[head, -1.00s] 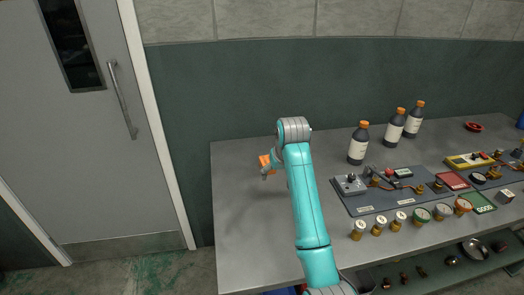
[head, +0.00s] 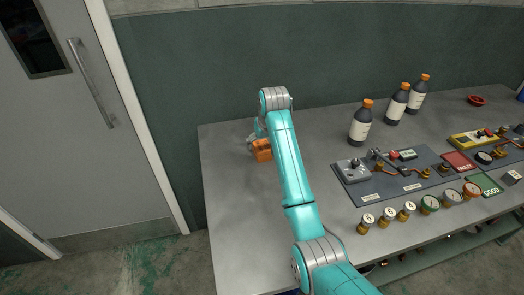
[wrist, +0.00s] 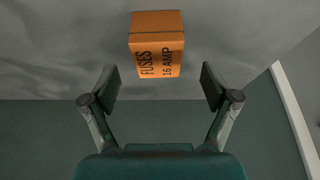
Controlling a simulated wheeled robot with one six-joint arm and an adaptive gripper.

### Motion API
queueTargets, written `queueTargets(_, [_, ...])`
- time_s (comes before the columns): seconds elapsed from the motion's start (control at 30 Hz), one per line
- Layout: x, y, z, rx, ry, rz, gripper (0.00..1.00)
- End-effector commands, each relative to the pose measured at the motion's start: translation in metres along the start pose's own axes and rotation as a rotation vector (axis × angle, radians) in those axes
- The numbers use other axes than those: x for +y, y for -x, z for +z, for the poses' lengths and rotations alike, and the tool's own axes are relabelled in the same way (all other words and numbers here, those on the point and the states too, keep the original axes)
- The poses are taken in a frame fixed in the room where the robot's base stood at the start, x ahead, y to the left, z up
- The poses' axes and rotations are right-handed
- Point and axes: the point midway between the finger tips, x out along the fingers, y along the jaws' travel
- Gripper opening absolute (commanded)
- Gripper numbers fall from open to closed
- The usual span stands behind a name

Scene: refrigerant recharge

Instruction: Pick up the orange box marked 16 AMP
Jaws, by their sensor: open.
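The orange box (wrist: 156,46) is marked FUSES 16 AMP and sits on the grey table in the wrist view. It also shows in the head view (head: 262,150), on the left part of the table, partly hidden by my arm. My gripper (wrist: 159,82) is open, with one finger to each side below the box in the wrist view. The box lies ahead of the gap between the fingertips, and nothing is held. In the head view the gripper is mostly hidden behind my arm.
The grey table (head: 235,200) is bare around the box. To the right stand several dark bottles with orange caps (head: 361,122), a panel with fittings (head: 384,192) and several small gauges (head: 429,204). A wall runs behind the table, and a door (head: 85,120) is at the left.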

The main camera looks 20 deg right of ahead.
Motion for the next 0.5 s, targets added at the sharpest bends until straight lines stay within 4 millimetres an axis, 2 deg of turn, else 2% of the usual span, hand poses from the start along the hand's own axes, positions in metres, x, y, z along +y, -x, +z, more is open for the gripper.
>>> queueTargets(0.3, [0.003,-0.039,0.001,-0.003,0.0,0.0,0.86])
queueTargets(0.5, [0.003,-0.052,0.001,-0.001,0.0,0.0,0.86])
